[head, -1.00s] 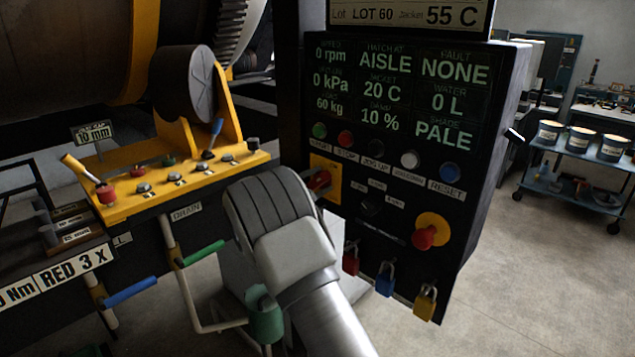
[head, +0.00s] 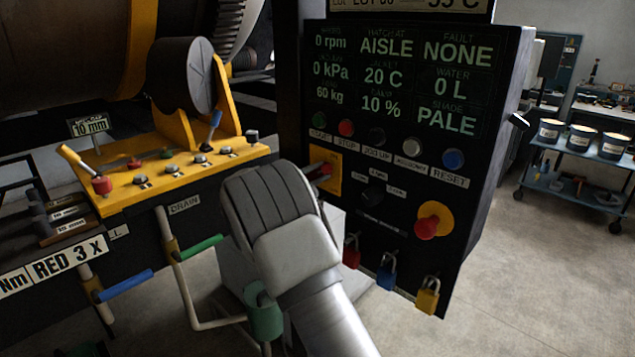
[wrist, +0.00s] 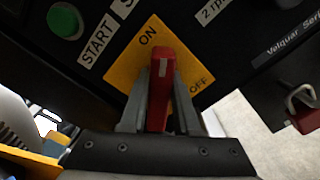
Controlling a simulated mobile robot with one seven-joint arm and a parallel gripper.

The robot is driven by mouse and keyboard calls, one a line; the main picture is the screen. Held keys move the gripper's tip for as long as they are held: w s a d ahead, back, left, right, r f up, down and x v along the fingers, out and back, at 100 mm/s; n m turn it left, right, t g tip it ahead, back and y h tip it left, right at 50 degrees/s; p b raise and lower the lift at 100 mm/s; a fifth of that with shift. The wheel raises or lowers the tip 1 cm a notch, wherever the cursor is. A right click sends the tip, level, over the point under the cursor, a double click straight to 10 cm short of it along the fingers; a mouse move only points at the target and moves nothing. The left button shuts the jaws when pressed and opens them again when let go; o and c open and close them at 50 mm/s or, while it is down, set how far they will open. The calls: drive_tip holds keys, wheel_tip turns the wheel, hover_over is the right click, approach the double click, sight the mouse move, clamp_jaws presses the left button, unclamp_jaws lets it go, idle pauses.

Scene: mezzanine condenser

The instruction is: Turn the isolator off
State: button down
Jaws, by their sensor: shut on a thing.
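The isolator is a red handle (wrist: 160,82) on a yellow plate (wrist: 125,67) marked ON and OFF. In the wrist view the handle points up, its tip close to the ON mark and away from OFF at lower right. My gripper (wrist: 158,105) is shut on the handle, one grey finger on each side. In the head view the yellow plate (head: 326,168) shows at the left of the black control panel (head: 400,225). There my arm's end hides most of the red handle and the fingers.
A green START button (wrist: 64,20) sits beside the plate. The panel also bears a red emergency knob (head: 427,227) and hanging red, blue and yellow (head: 428,297) padlocks. A yellow lever console (head: 150,180) stands at left.

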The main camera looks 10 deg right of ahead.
drive_tip(key=m+b, duration=0.2)
drive_tip(key=b, duration=0.3)
drive_tip(key=f+m+b, duration=0.1)
drive_tip(key=m+b, duration=0.1)
drive_tip(key=b, duration=0.3)
drive_tip(key=shift+s+f+m+b, duration=0.1)
drive_tip(key=shift+f+m+b, duration=0.05)
drive_tip(key=shift+m+b, duration=0.25)
drive_tip(key=m+b, duration=0.1)
drive_tip(key=b, duration=0.2)
drive_tip(key=m+b, duration=0.3)
drive_tip(key=b, duration=0.2)
drive_tip(key=shift+f+m+b, duration=0.25)
drive_tip(key=shift+m+b, duration=0.05)
drive_tip(key=m+b, duration=0.3)
drive_tip(key=b, duration=0.2)
drive_tip(key=m+b, duration=0.4)
drive_tip(key=shift+r, duration=0.1)
drive_tip(key=c, duration=0.6)
unclamp_jaws()
drive_tip(key=shift+c, duration=0.2)
